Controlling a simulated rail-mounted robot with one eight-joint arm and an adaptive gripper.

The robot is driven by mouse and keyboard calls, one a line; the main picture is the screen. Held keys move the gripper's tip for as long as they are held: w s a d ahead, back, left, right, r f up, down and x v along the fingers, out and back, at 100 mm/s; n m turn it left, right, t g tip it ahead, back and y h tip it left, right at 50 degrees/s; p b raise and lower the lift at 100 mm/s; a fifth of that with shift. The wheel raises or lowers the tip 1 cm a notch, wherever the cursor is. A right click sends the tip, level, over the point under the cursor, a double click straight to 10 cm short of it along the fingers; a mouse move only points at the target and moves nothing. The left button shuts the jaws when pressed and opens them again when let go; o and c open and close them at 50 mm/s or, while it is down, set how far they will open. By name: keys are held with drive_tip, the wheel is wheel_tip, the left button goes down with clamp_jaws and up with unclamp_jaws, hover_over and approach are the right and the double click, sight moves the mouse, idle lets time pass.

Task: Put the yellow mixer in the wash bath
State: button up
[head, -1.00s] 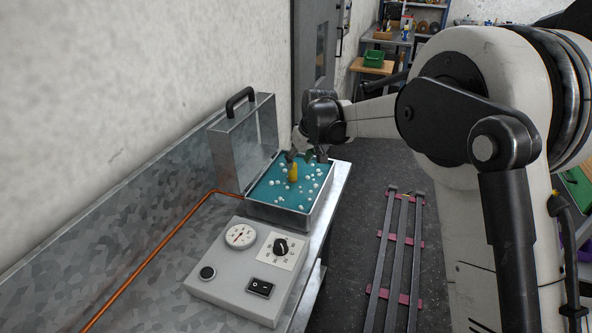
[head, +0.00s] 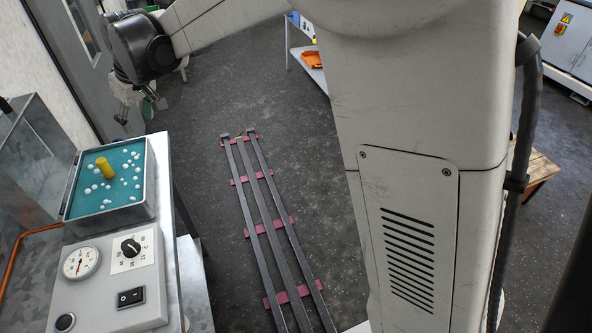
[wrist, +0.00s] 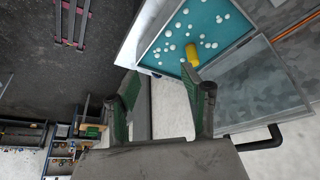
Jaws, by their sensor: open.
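The yellow mixer (head: 105,168) stands in the teal liquid of the wash bath (head: 151,178), a metal box with a raised lid, among white bubbles. It is a small yellow cylinder, and its lower end is hidden in the liquid. It also shows in the wrist view (wrist: 192,54), beyond the right fingertip and apart from it as far as I can tell. My gripper (wrist: 160,85) is open and empty, with green pads on its fingers. In the head view my gripper (head: 137,108) hangs beyond the bath's far right corner, clear of the mixer.
A grey control box (head: 110,278) with a gauge, dial and switch sits in front of the bath on the metal bench. The bath's lid (wrist: 262,90) stands up on its left side. A floor rail with pink crosspieces (head: 262,228) runs to the right. Open floor lies beyond.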

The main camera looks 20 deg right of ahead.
drive_tip(key=s+d+r+m+t+h, duration=0.1)
drive_tip(key=s+d+r+m, duration=0.15)
drive_tip(key=s+d, duration=0.55)
drive_tip(key=s+d+r+m+t, duration=0.1)
drive_tip(key=s+d+r, duration=0.3)
drive_tip(key=s+d, duration=0.5)
drive_tip(key=s+d+f+m+h, duration=0.1)
drive_tip(key=s+d+f+m, duration=0.1)
drive_tip(key=s+d, duration=0.5)
drive_tip(key=s+d+f+m+t+h, duration=0.1)
drive_tip(key=s+d+f+m, duration=0.1)
drive_tip(key=s+d+f, duration=0.2)
drive_tip(key=s+d, duration=0.3)
drive_tip(key=s, duration=0.2)
drive_tip(key=shift+d+f, duration=0.15)
drive_tip(key=shift+f, duration=0.1)
drive_tip(key=shift+f+b, duration=0.85)
